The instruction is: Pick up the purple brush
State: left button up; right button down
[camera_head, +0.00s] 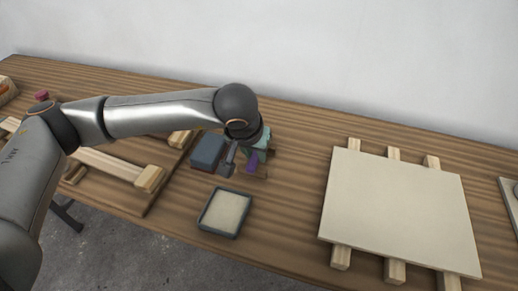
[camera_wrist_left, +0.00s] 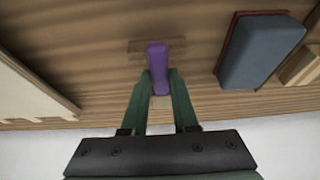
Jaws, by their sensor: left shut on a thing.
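The purple brush (camera_head: 252,161) is at the middle of the workbench in the head view, partly hidden by my left gripper (camera_head: 238,165). In the left wrist view the purple brush (camera_wrist_left: 158,66) stands out between the two green fingers of my left gripper (camera_wrist_left: 160,84). The fingers are shut on it. A tan wooden piece (camera_wrist_left: 140,46) lies beneath or behind the brush. I cannot tell whether the brush is clear of the bench. My right gripper is not in view.
A blue-grey block with a reddish base (camera_head: 208,150) is left of the gripper. A dark-rimmed shallow tray (camera_head: 205,219) is in front. A pale panel on wooden strips (camera_head: 398,205) fills the right. A wooden frame (camera_head: 112,165) lies left. Bare bench (camera_head: 290,200) shows between gripper and panel.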

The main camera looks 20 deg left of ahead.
pick_arm(q)
grip_shut()
